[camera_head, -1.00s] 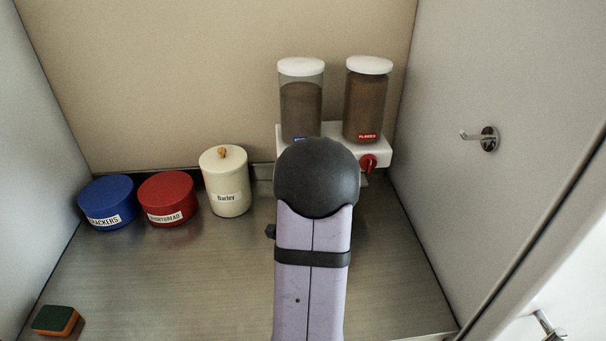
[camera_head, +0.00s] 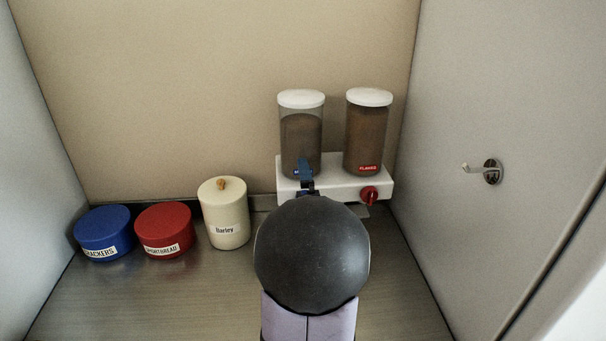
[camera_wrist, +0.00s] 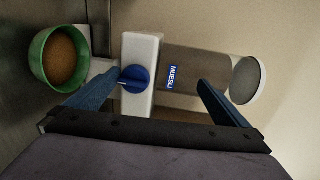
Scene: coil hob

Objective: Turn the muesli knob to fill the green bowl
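The muesli dispenser (camera_wrist: 190,66) has a clear container with brown contents and a blue MUESLI label. Its blue knob (camera_wrist: 136,78) is on the white base, with a pale mark pointing towards the bowl side. The green bowl (camera_wrist: 38,60) sits by the dispenser's outlet with brown food in it; my arm hides it in the head view. My gripper (camera_wrist: 157,80) is open, with its blue fingers spread apart. The knob lies beyond the fingers, nearer the left one, and no grip on it shows.
The flakes dispenser (camera_head: 366,135) with a red knob (camera_head: 369,194) stands to the right. A barley jar (camera_head: 224,214), a red tin (camera_head: 165,230) and a blue tin (camera_head: 103,234) stand left. A wall hook (camera_head: 488,171) is on the right wall.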

